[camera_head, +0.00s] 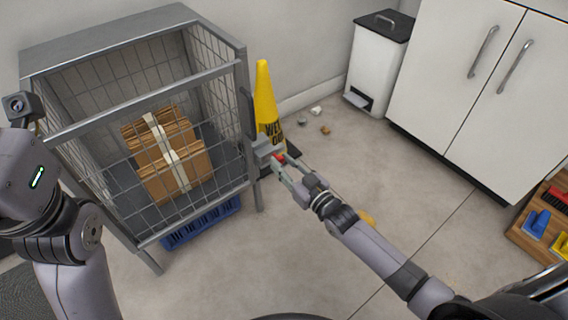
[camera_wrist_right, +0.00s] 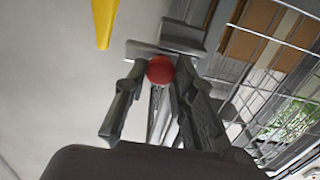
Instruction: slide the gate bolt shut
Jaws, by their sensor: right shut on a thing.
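The wire-mesh cage (camera_head: 245,85) stands at the left in the head view, with its metal frame and mesh gate. The gate bolt shows as a red ball knob (camera_head: 278,158) by a grey metal bracket (camera_head: 266,147) at the cage's right front post. My right gripper (camera_head: 281,164) is shut on the red knob. In the right wrist view the red knob (camera_wrist_right: 160,69) sits between my fingertips, just in front of the grey bolt plates (camera_wrist_right: 165,50). How far the bolt reaches into its catch is hidden. My left arm shows at the left edge; its fingers are out of view.
Cardboard boxes (camera_head: 168,152) lie inside the cage, and a blue crate (camera_head: 203,222) is under it. A yellow wet-floor cone (camera_head: 265,95) stands close behind the bolt. A white bin (camera_head: 376,65) and white cabinets (camera_head: 455,60) are farther right. The floor in between is mostly clear.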

